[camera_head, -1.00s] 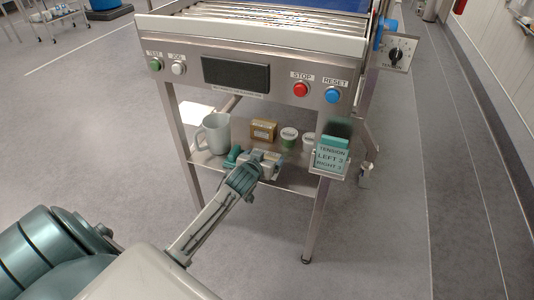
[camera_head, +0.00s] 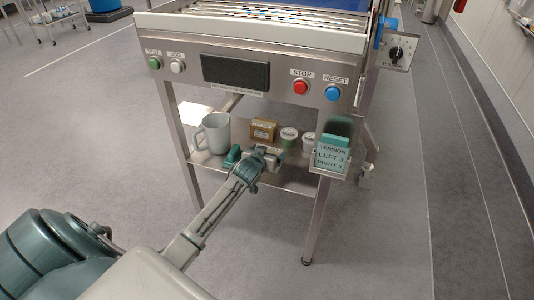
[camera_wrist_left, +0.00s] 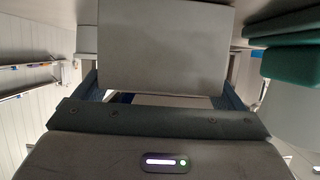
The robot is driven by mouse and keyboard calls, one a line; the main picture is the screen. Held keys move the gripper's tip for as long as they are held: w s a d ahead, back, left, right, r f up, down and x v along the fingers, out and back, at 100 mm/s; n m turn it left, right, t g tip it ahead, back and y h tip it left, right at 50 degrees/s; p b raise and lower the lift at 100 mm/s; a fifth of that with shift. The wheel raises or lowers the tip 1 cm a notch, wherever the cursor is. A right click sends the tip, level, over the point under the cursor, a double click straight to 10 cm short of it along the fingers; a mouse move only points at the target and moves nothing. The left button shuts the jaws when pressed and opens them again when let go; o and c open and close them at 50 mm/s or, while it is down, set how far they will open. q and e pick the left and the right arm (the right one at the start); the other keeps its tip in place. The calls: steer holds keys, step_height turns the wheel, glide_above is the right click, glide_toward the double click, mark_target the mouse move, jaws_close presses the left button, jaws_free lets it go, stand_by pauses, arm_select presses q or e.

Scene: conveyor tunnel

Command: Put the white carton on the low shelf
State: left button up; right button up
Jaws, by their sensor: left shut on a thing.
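My left gripper (camera_head: 264,158) reaches in over the low shelf (camera_head: 298,183) under the conveyor's control panel. In the left wrist view a pale box face, the white carton (camera_wrist_left: 165,45), fills the space between the fingers, and my left gripper (camera_wrist_left: 163,88) is shut on it. In the head view the gripper mostly hides the carton; whether it touches the shelf cannot be told. My right gripper is not in view.
A teal object (camera_head: 232,156) lies beside the gripper.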

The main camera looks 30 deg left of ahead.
arm_select(q)
steer(key=o, duration=1.1)
steer(key=shift+f, duration=0.1)
steer(key=shift+r, duration=0.2)
steer(key=p+v, duration=0.2)
steer(key=v, duration=0.9)
steer(key=s+d+f+m+g+h, duration=0.1)
steer(key=s+d+g, duration=0.1)
steer(key=s+d, duration=0.3)
steer(key=s+d+f+m+g+h, duration=0.1)
steer(key=s+d, duration=0.4)
steer(key=s, duration=0.9)
steer(key=s+d+f+m+g+h, duration=0.1)
steer(key=s+d, duration=0.4)
steer(key=s, duration=0.5)
steer(key=f+g, duration=0.1)
steer(key=g, duration=0.1)
steer(key=shift+s+g+h, duration=0.25)
steer(key=shift+g+h, duration=0.05)
steer(key=shift+h, duration=0.1)
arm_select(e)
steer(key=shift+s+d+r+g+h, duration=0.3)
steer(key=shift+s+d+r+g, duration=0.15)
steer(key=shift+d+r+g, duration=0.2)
arm_select(q)
steer(key=shift+d+f, duration=0.15)
